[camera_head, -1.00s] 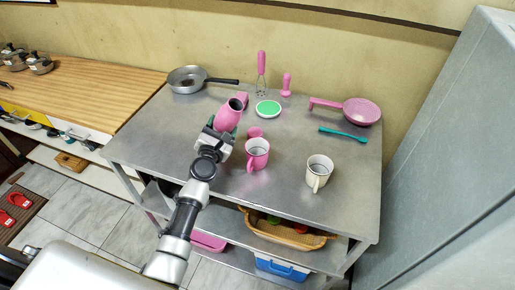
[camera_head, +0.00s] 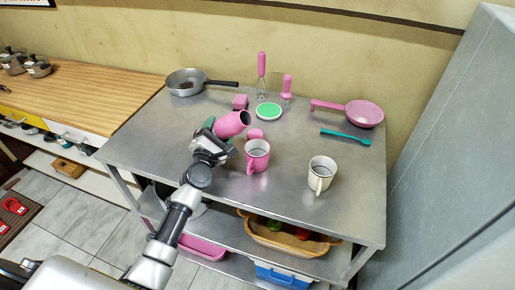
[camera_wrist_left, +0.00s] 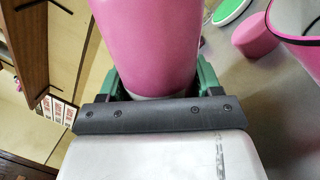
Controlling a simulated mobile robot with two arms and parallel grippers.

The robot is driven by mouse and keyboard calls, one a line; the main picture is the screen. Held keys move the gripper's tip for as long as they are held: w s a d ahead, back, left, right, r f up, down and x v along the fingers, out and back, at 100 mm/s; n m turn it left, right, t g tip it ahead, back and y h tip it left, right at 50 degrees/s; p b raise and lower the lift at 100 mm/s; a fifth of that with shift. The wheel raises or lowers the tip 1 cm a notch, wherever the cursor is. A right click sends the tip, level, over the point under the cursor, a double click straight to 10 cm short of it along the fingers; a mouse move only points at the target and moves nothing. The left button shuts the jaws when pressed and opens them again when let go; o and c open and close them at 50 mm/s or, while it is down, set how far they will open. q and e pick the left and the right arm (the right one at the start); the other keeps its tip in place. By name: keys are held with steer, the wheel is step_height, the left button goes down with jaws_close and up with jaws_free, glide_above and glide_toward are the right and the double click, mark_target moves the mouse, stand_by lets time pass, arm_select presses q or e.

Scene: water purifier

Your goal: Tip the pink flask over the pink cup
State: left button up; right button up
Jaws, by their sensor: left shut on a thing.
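The pink flask (camera_head: 231,124) is held above the metal table, tilted with its open mouth toward the right. My left gripper (camera_head: 217,137) is shut on the flask; in the left wrist view the flask (camera_wrist_left: 150,45) fills the space between the green fingers. The pink cup (camera_head: 257,157) stands upright on the table, just right of and nearer than the flask mouth. Part of the pink cup shows at the top right of the left wrist view (camera_wrist_left: 300,30). I cannot see any liquid leaving the flask. My right gripper is not in view.
A round pink piece (camera_head: 255,134) lies behind the pink cup. A white cup (camera_head: 321,174) stands to its right. A green-topped round dish (camera_head: 268,111), a pan (camera_head: 187,82), a pink strainer (camera_head: 363,114) and a teal utensil (camera_head: 345,136) lie further back. The table's front is clear.

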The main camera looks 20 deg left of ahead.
arm_select(q)
steer(key=shift+a+f+m+b, duration=0.15)
steer(key=shift+a+m+b, duration=0.15)
steer(key=shift+m+b, duration=0.2)
stand_by(0.4)
stand_by(0.4)
steer(key=shift+w+a+r+m+h, duration=0.1)
steer(key=shift+a+r+m+h, duration=0.2)
steer(key=shift+m, duration=0.7)
stand_by(0.5)
steer(key=shift+a+m+h+b, duration=0.15)
steer(key=shift+m+h+b, duration=0.25)
steer(key=shift+m+b, duration=0.45)
stand_by(0.9)
steer(key=shift+d+r+m+h+p, duration=0.35)
steer(key=shift+r+m+p, duration=0.5)
steer(key=shift+m, duration=0.4)
stand_by(2.3)
